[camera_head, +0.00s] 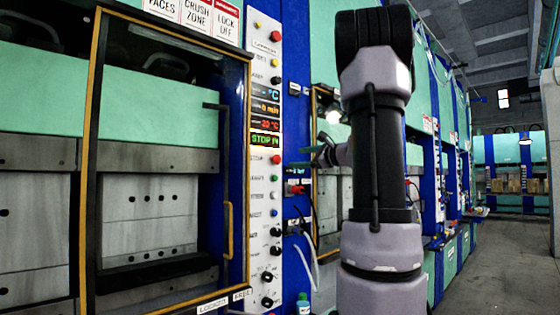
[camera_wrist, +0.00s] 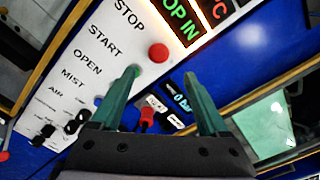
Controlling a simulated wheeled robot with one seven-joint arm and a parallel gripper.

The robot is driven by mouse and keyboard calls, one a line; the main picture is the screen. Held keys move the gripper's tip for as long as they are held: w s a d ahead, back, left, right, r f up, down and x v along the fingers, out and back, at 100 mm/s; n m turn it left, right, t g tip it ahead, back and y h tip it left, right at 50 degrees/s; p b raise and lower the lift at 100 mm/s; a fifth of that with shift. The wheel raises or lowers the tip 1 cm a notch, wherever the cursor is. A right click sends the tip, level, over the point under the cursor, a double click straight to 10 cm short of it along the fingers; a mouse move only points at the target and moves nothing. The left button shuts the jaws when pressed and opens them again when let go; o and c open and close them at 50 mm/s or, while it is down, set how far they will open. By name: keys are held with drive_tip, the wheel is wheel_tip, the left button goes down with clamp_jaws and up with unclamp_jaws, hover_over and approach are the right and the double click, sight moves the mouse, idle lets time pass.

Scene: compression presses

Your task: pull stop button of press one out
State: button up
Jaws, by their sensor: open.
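The red round stop button (camera_head: 276,160) sits on the white control panel (camera_head: 262,215) of the near press, just under a lit green "STOP IN" display (camera_head: 265,140). In the wrist view the stop button (camera_wrist: 158,53) shows beside the "STOP" label, a little beyond the fingertips and nearer the left one in the picture. My gripper (camera_wrist: 161,74) is open, with two green fingers spread and nothing between their tips. In the head view my gripper (camera_head: 318,157) is to the right of the panel, partly hidden by my arm. The stop button appears untouched.
A yellow-framed door (camera_head: 90,160) with a handle (camera_head: 228,228) stands left of the panel. Below the stop button are labelled buttons and several black knobs (camera_head: 268,278). A red fitting (camera_wrist: 147,115) and small gauge (camera_wrist: 178,98) sit near the fingers. The aisle (camera_head: 500,260) at right is clear.

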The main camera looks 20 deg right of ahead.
sight(279, 159)
drive_tip(key=x, duration=0.9)
drive_tip(key=shift+w+a+f, duration=0.1)
drive_tip(key=shift+w+a, duration=0.05)
drive_tip(key=shift+w, duration=0.05)
clamp_jaws()
